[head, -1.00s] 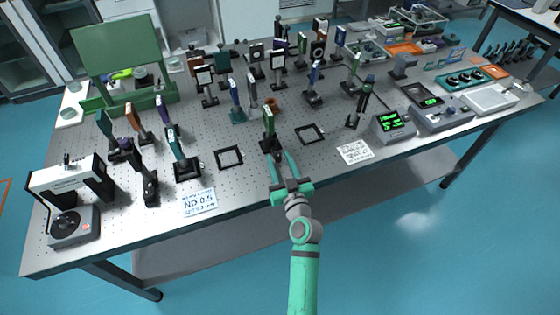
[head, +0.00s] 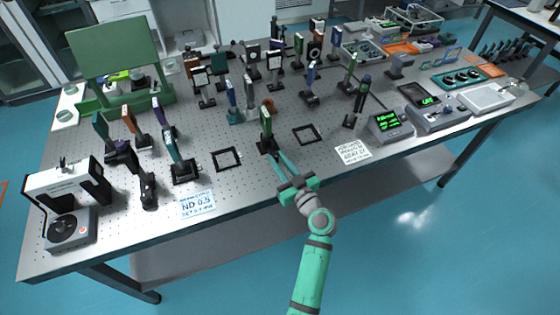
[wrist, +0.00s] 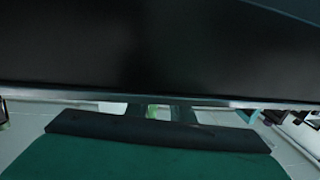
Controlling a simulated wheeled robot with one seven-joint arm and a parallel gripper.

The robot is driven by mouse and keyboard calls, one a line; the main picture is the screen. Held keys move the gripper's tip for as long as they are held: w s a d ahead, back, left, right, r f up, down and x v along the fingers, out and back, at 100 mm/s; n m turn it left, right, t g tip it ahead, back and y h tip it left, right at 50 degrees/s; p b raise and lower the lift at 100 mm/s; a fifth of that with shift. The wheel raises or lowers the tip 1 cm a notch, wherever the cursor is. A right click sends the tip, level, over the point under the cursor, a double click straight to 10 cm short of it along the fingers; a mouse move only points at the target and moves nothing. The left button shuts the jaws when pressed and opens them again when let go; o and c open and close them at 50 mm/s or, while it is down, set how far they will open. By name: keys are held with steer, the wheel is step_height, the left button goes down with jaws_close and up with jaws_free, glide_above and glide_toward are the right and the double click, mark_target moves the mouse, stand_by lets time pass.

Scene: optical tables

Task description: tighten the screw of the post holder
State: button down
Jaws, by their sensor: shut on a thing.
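A post holder (head: 267,146) with a green-edged optic (head: 266,122) on its post stands upright near the front edge of the optical table (head: 240,185). My gripper (head: 279,158) reaches it from the front right, with its fingertips at the holder's lower front. The fingers are shut on the post holder's screw, which is too small and covered to make out. The wrist view is mostly filled by a dark surface with a pale edge, a dark bar and a teal area below; the screw cannot be told there.
Black square frames lie flat left (head: 227,159) and right (head: 307,134) of the post holder. A teal mount (head: 181,165) stands further left. Printed cards (head: 198,203) (head: 353,152) lie along the front edge. Several other posts stand behind. An instrument with a green display (head: 391,124) is at right.

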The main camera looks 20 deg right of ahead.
steer(key=shift+d+n+g+y, duration=0.3)
steer(key=shift+n+y, duration=0.35)
steer(key=shift+y, duration=0.3)
steer(key=shift+d+n+g+y, duration=0.15)
steer(key=shift+n+g+y, duration=0.15)
steer(key=shift+n+y, duration=0.5)
steer(key=shift+n+g+y, duration=0.35)
steer(key=shift+g+y, duration=0.05)
steer(key=shift+y, duration=0.45)
steer(key=shift+d+f+y, duration=0.1)
steer(key=shift+f+y, duration=0.05)
steer(key=shift+y, duration=0.15)
steer(key=c, duration=1.6)
jaws_free()
steer(key=shift+w, duration=0.15)
steer(key=shift+o, duration=0.2)
steer(key=shift+d, duration=0.1)
steer(key=shift+s+d, duration=0.1)
steer(key=shift+s, duration=0.4)
steer(key=v, duration=1)
steer(key=shift+w+d, duration=0.1)
steer(key=shift+d, duration=0.05)
